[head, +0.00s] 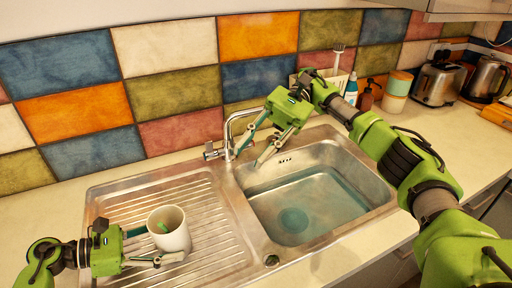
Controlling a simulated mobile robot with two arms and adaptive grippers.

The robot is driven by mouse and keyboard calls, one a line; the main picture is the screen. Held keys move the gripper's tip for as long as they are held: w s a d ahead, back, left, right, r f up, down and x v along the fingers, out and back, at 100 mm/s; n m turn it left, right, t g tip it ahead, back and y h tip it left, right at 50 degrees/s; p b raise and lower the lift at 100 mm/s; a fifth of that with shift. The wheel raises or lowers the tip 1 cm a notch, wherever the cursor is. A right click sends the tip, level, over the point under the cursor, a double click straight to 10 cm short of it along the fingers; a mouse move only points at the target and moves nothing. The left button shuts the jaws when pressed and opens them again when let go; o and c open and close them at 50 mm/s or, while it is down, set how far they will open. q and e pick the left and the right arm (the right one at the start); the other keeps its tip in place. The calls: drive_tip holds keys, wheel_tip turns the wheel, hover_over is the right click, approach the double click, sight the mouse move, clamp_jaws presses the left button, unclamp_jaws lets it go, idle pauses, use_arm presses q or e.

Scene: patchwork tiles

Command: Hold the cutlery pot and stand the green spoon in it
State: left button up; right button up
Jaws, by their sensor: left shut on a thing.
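The white cutlery pot (176,240) stands upright on the ribbed drainboard at the lower left. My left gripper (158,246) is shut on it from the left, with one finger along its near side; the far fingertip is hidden. Inside the pot's mouth a short green piece (163,227) shows, leaning on the inner wall. It looks like the green spoon, but most of it is hidden by the pot. My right gripper (250,157) is open and empty, fingers apart, beside the tap above the back left of the sink basin.
The steel tap (228,138) stands close to my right gripper. The sink basin (340,160) holds water. At the back right are a brush holder, a soap bottle (367,97), a lidded jar (396,92), a toaster (437,82) and a kettle (484,80). The drainboard right of the pot is clear.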

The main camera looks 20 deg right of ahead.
use_arm(q)
drive_tip(key=o, duration=1)
drive_tip(key=shift+a, duration=0.1)
drive_tip(key=v, duration=1.1)
drive_tip(key=shift+a+r, duration=0.15)
drive_tip(key=shift+a, duration=0.25)
